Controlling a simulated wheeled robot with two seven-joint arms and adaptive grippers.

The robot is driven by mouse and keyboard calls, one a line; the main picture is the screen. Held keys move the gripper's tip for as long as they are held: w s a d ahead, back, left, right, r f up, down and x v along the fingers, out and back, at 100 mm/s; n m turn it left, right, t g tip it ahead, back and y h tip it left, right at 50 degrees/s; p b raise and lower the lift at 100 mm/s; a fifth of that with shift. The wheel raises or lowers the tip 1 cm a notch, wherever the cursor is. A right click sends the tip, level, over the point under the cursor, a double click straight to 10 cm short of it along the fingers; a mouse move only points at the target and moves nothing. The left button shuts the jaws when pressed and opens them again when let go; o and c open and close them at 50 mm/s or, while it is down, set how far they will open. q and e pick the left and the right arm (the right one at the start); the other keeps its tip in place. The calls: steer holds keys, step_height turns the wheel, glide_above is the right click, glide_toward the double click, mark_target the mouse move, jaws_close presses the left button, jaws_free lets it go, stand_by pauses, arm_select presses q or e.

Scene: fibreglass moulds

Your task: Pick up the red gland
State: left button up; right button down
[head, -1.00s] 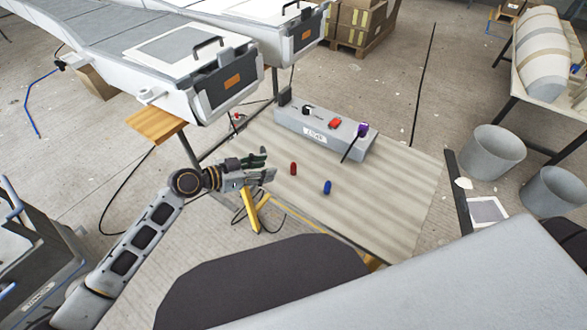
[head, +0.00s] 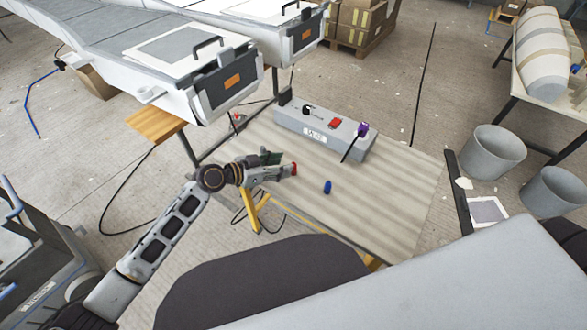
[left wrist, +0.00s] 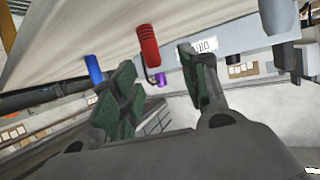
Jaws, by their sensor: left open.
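The red gland (head: 295,169) stands on the table (head: 400,205), just beyond the tips of my left gripper (head: 278,164) in the head view; the gripper partly hides it. In the left wrist view the red gland (left wrist: 148,46) shows as a ribbed red cylinder. It lies ahead of and between the two open green-padded fingers of my left gripper (left wrist: 160,85), and I cannot tell whether they touch it. A blue gland (head: 327,187) stands to the right on the table and also shows in the left wrist view (left wrist: 93,69). My right gripper is not in view.
A grey control box (head: 300,123) with a red switch and a purple-topped part (head: 362,130) stands at the table's back. White machines (head: 190,60) are at the upper left. Grey buckets (head: 493,152) stand right of the table. The table's right part is clear.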

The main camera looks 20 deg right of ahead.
mark_target(294, 169)
arm_select(q)
steer(key=shift+d+f, duration=0.3)
steer(key=shift+d, duration=0.5)
steer(key=shift+d+f, duration=0.25)
steer(key=shift+d, duration=0.55)
steer(key=shift+x, duration=0.95)
steer(key=c, duration=0.9)
